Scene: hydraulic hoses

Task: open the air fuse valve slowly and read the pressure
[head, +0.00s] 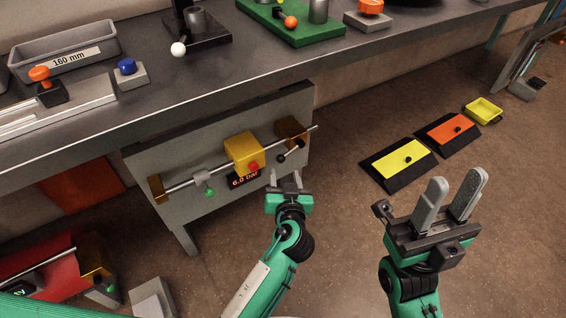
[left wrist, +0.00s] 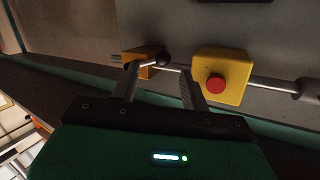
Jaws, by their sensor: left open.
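A grey panel (head: 180,212) under the bench carries a horizontal metal pipe (head: 222,170). On it sit a yellow box (head: 243,150) with a red button (head: 253,167), and a display (head: 244,179) reading 6.0 bar. Right of the box, a brass block (head: 291,130) has a lever with a black ball knob (head: 281,158). My left gripper (head: 287,180) is open just below this knob. In the left wrist view the knob (left wrist: 162,59) appears between the fingertips; contact is unclear. My right gripper (head: 453,184) is open and empty over the floor at right.
The bench (head: 230,80) overhangs the panel. Yellow (head: 402,160) and orange (head: 448,132) pedals and a yellow tray (head: 483,109) lie on the floor at right. The floor between panel and pedals is clear.

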